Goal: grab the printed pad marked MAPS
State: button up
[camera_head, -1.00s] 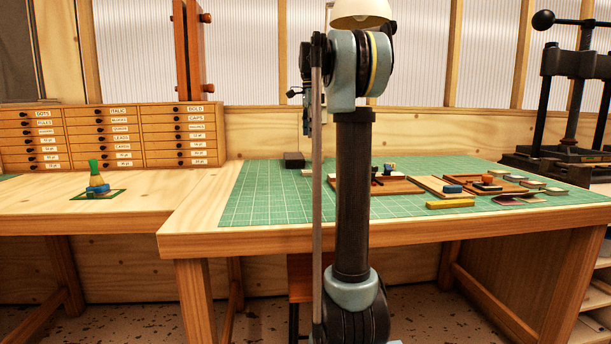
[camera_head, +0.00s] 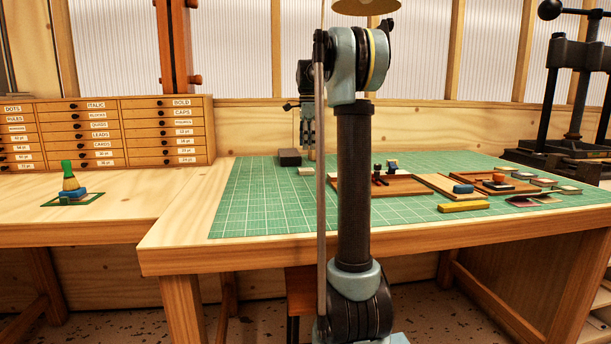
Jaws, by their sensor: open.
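No lettering on the small items is readable, so I cannot tell which one is the pad marked MAPS. Several small flat pads (camera_head: 545,182) lie at the right end of the green cutting mat (camera_head: 262,205). A dark reddish flat piece (camera_head: 521,202) lies in front of them. My gripper (camera_head: 309,150) is partly hidden behind my arm, small in the picture. It points down over the back of the mat, open, near a dark block (camera_head: 290,157) and a pale block (camera_head: 306,171). I see nothing held in it.
Wooden trays (camera_head: 400,186) with small tools and a yellow bar (camera_head: 463,206) occupy the mat's right half. A black press (camera_head: 575,100) stands at far right. The mat's left part is clear.

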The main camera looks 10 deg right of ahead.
aim_at(306, 169)
jog(key=f, duration=1)
jog(key=shift+a, duration=0.2)
jog(key=shift+c, duration=0.2)
jog(key=c, duration=0.9)
